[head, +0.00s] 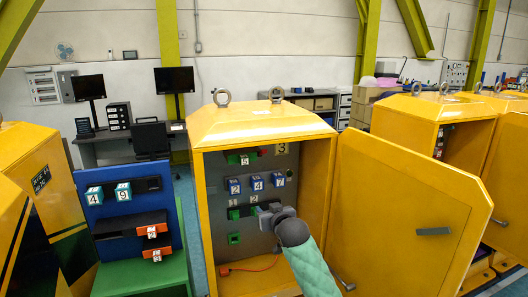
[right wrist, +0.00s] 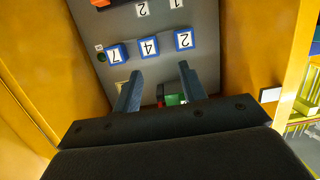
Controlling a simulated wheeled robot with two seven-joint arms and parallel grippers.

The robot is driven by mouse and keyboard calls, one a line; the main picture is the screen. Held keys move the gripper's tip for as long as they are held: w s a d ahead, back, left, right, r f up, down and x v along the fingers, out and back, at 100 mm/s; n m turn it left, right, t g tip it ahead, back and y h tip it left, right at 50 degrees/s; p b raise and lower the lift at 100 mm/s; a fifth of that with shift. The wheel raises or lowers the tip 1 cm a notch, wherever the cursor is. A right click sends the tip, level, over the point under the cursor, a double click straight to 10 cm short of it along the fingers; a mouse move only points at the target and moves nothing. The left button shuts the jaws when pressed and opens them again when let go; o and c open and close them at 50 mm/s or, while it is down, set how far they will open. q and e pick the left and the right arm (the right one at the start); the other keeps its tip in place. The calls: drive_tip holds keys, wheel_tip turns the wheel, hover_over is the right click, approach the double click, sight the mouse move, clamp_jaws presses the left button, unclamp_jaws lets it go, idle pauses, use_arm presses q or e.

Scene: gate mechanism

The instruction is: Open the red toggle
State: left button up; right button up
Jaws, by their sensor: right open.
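A small red part (head: 262,152) sits near the top of the grey panel in the open yellow cabinet, left of the label 3. In the right wrist view a dark red part (right wrist: 160,89) shows beside a green block (right wrist: 174,99), between my fingers in the picture. An orange-red piece (right wrist: 101,3) is cut off at that view's top edge. I cannot tell for certain which is the toggle. My right gripper (head: 265,212) is open and empty in front of the panel; its fingers (right wrist: 159,88) show apart. No contact is visible. My left gripper is not in view.
Blue numbered blocks (head: 257,183) cross the panel, with green blocks (head: 234,238) lower left. The cabinet's yellow door (head: 400,215) stands open at right. A blue board (head: 110,212) with numbered parts stands left. The cabinet walls (head: 318,185) bound the space.

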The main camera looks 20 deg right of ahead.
sight(265, 151)
drive_tip(key=w+d+r+t+p, duration=0.1)
drive_tip(key=w+r, duration=0.1)
drive_tip(key=r, duration=0.3)
drive_tip(key=w+d+r+p, duration=0.1)
drive_tip(key=w+r+p, duration=0.1)
drive_tip(key=r, duration=0.3)
drive_tip(key=w+d+r+t+p, duration=0.1)
drive_tip(key=w+r, duration=0.3)
drive_tip(key=r, duration=0.2)
drive_tip(key=shift+w+t, duration=0.15)
drive_tip(key=shift+t, duration=0.15)
drive_tip(key=w+p, duration=0.2)
drive_tip(key=w, duration=0.2)
drive_tip(key=shift+w+a+f+p, duration=0.1)
drive_tip(key=shift+w+p, duration=0.1)
drive_tip(key=shift+p, duration=0.15)
drive_tip(key=shift+w+f, duration=0.15)
drive_tip(key=shift+w, duration=0.25)
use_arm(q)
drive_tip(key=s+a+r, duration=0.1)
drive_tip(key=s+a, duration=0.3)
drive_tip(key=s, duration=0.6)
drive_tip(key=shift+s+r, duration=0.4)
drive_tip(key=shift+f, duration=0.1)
use_arm(e)
clamp_jaws()
